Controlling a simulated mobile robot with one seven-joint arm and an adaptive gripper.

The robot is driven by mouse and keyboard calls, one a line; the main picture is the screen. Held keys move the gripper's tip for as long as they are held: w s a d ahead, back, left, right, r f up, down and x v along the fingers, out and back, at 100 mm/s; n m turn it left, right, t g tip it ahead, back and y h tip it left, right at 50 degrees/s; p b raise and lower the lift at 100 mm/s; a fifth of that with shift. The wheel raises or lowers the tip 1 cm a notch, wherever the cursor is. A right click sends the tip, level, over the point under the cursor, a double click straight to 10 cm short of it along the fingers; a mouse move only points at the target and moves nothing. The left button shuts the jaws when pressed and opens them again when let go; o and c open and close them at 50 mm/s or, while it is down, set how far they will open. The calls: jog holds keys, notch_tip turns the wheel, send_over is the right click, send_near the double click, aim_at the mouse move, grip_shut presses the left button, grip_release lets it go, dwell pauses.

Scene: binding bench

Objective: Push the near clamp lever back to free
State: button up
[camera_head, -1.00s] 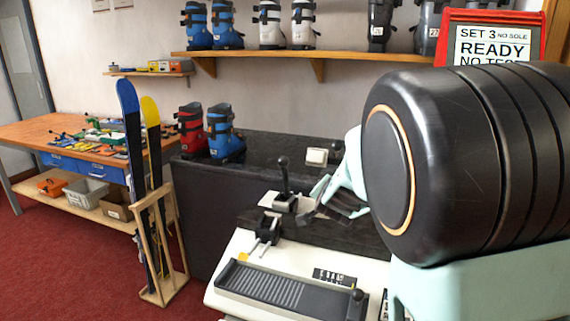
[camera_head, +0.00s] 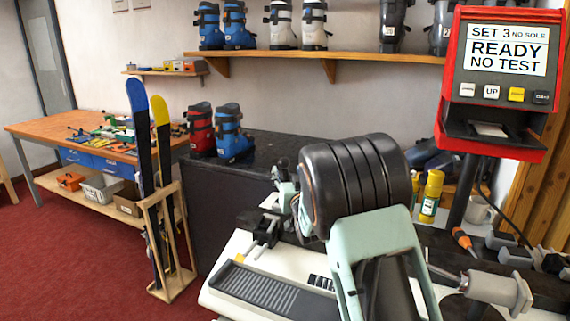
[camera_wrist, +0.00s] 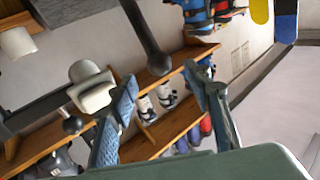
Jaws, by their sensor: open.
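The white binding machine (camera_head: 232,302) is below my arm in the head view. A small dark knob (camera_head: 283,163) shows beside my gripper (camera_head: 285,185), with its stem mostly hidden. In the wrist view a dark lever with a rounded end (camera_wrist: 155,58) hangs in from the top. Its end appears between the fingertips of my gripper (camera_wrist: 162,80), and I cannot tell whether they touch. The fingers are apart and hold nothing. Another dark ball knob (camera_wrist: 72,124) is left of the fingers, near a white block (camera_wrist: 92,90). I cannot tell which lever is the near one.
A red display unit (camera_head: 497,80) reading "READY NO TEST" stands at right. A yellow can (camera_head: 431,195) and a mug (camera_head: 478,211) are behind my arm. Red and blue boots (camera_head: 232,135) stand on the dark counter (camera_head: 225,180). A ski rack (camera_head: 170,240) stands at left.

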aim_at(285, 165)
jog(key=x, duration=0.7)
jog(key=shift+w+d+p, duration=0.1)
jog(key=shift+w+p, duration=0.2)
jog(key=shift+p, duration=0.1)
jog(key=shift+c, duration=0.4)
grip_shut()
